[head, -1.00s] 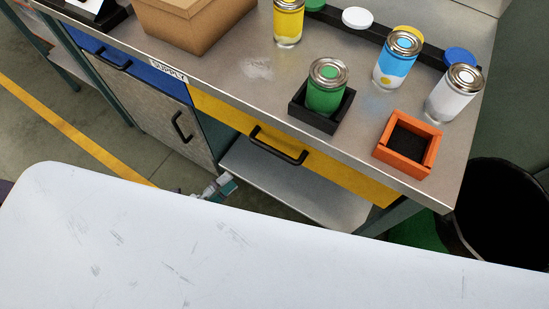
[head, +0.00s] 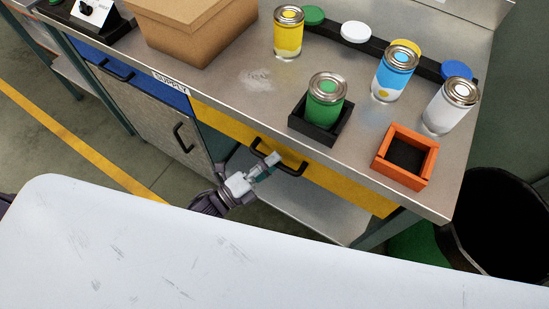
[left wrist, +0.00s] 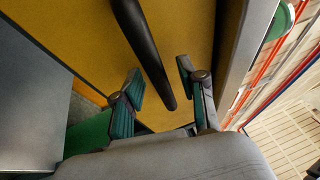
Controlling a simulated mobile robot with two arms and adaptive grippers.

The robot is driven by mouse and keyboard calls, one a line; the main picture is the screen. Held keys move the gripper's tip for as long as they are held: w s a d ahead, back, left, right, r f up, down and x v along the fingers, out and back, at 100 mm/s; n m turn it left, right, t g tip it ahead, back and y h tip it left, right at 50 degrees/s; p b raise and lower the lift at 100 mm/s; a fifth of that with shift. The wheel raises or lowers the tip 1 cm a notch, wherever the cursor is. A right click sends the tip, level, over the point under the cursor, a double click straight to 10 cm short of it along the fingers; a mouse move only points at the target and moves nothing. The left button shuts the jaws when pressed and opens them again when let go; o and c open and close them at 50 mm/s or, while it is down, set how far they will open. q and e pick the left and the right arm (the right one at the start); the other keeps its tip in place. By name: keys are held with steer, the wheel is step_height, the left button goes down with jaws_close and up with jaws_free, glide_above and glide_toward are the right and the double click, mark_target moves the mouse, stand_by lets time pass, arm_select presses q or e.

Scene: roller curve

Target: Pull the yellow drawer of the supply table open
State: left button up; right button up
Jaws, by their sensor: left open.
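The yellow drawer (head: 330,177) sits under the steel top of the supply table (head: 240,85), its front in line with the table edge. Its black bar handle (head: 292,168) faces me. My left gripper (head: 267,163) is at the left part of this handle in the head view and partly covers it. In the left wrist view, the open fingers of my left gripper (left wrist: 160,76) stand on either side of the handle (left wrist: 141,40), with gaps visible. The yellow drawer front (left wrist: 187,25) fills the background. My right gripper is not in view.
On the table stand a green can (head: 326,100) in a black tray, an orange tray (head: 405,157), other paint cans and a cardboard box (head: 195,30). A black bin (head: 500,225) stands at the right. A white surface (head: 250,255) lies in front.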

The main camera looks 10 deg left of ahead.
arm_select(q)
steer(key=shift+w+d, duration=0.25)
jaws_close()
stand_by(0.3)
